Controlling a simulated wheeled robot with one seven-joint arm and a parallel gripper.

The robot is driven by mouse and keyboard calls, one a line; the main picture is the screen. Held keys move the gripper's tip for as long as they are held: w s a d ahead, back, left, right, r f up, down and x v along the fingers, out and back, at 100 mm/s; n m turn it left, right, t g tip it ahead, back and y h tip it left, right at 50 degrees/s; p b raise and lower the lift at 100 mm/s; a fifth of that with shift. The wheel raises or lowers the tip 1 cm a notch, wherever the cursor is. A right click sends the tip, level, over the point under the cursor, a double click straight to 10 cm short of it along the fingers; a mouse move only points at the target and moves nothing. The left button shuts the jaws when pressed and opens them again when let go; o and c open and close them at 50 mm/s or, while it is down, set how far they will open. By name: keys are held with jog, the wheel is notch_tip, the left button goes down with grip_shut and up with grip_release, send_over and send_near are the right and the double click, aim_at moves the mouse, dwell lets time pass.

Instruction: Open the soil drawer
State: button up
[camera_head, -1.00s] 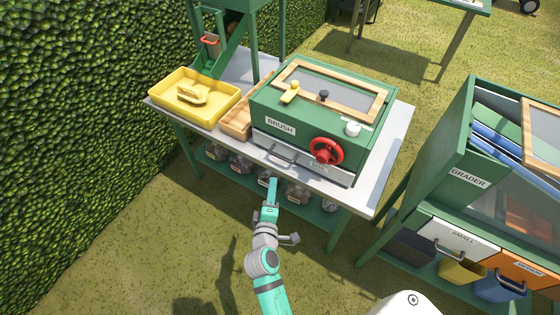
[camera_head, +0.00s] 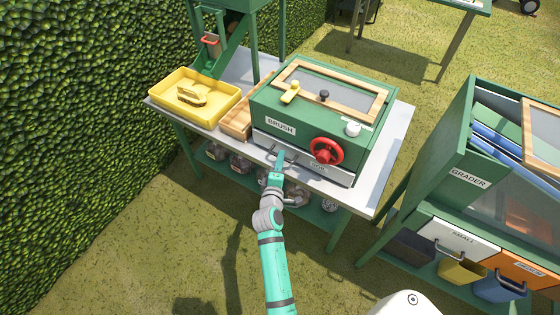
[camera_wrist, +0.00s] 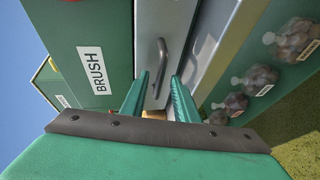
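The soil drawer (camera_head: 338,177) is the grey front low on the green brush box (camera_head: 262,105); its label reads SOIL. The drawer front looks flush with the box. It also shows in the wrist view (camera_wrist: 186,22), with its dark bar handle (camera_wrist: 161,62) upright in that picture. My gripper (camera_head: 279,155) is at the handle in the head view and hides part of it. In the wrist view my gripper (camera_wrist: 160,80) is open, with one finger on each side of the handle's lower end. I cannot tell whether the fingers touch it.
A red wheel (camera_head: 326,151) sits on the box front, right of the handle. A yellow tray (camera_head: 222,112) and a wooden tray (camera_head: 237,124) stand left of the box on the grey table (camera_head: 385,170). Bagged goods (camera_wrist: 290,40) sit on the shelf below. The grader (camera_head: 452,150) stands at right.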

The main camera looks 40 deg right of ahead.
jog(key=shift+w+d, duration=0.15)
jog(key=shift+w, duration=0.05)
grip_shut()
